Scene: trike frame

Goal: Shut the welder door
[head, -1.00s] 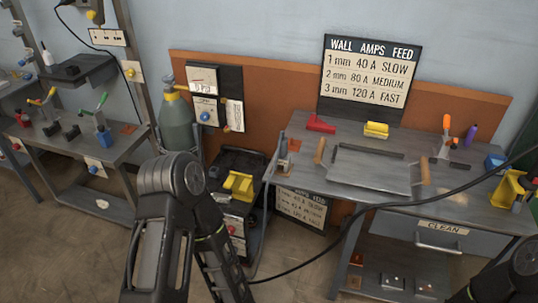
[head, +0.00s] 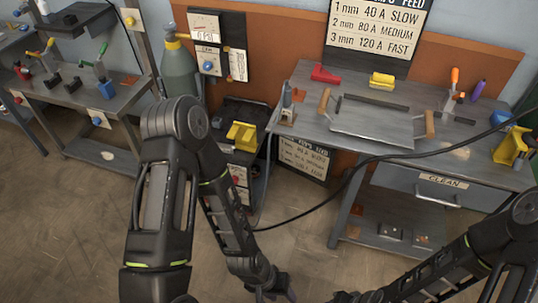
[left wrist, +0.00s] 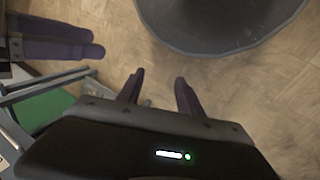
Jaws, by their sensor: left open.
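The welder (head: 238,165) is a dark boxy machine on a cart, left of the workbench, with a yellow object on top and my left arm partly in front of it. A dark panel with a printed amps chart (head: 303,157) stands to its right, partly under the bench. It looks like the open door, but its hinge is hidden. My left gripper (head: 278,292) is low at the bottom edge, well below and in front of the welder. In the left wrist view its fingers (left wrist: 160,92) are apart and empty. My right gripper (head: 345,297) is at the bottom edge, mostly cut off.
A black cable (head: 350,180) hangs from the bench to the floor near the welder. The workbench (head: 460,160) with tray and tools stands right. A gas cylinder (head: 180,72) stands behind my left arm. The floor (head: 70,215) in front is clear.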

